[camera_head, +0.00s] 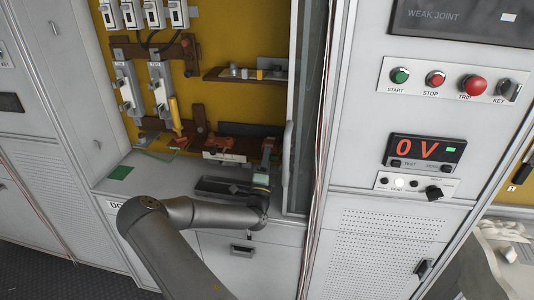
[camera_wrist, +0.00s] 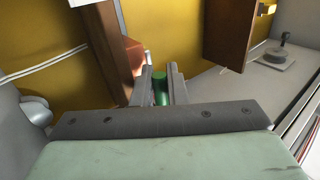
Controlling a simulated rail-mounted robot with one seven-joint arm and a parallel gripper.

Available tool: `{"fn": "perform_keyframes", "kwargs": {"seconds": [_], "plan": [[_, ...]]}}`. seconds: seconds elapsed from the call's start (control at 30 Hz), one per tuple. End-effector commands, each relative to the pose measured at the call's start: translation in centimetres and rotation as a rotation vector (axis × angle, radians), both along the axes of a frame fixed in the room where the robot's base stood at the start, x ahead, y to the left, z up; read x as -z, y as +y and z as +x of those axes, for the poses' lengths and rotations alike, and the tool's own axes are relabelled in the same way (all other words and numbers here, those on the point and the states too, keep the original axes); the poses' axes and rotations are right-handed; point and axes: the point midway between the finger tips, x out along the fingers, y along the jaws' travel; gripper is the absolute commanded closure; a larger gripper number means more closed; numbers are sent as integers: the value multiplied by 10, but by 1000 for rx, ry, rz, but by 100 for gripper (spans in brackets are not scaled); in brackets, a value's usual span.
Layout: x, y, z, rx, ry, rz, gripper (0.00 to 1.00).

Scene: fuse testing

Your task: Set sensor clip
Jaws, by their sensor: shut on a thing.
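My gripper (camera_wrist: 161,82) shows in the wrist view with its two dark fingers shut on a small green cylindrical piece (camera_wrist: 160,92). Most of that piece is hidden between the fingers, and I cannot tell for sure that it is the sensor clip. An orange-red block (camera_wrist: 131,54) is just left of the fingertips; I cannot tell whether they touch. In the head view my gripper (camera_head: 264,163) is at the right end of the cabinet bay, beside the reddish-brown terminal parts (camera_head: 232,146) on the back board. The held piece is too small to make out there.
A yellow back panel (camera_head: 229,32) carries a small brown shelf (camera_head: 246,75) and fuse-like units (camera_head: 129,90) at left. The open glass door's frame (camera_head: 301,110) stands close on the right. A green card (camera_head: 120,173) lies on the ledge. A control panel with a "0 V" display (camera_head: 424,150) is farther right.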

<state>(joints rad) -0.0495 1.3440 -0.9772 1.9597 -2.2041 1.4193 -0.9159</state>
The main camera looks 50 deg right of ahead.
Motion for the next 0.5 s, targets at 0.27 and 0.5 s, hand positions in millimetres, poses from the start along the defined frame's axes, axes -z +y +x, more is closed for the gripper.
{"fn": "perform_keyframes", "kwargs": {"seconds": [0.27, 0.5], "plan": [[2, 0, 0, 0, 43, -27, 100], [2, 0, 0, 1, 46, -27, 100]]}}
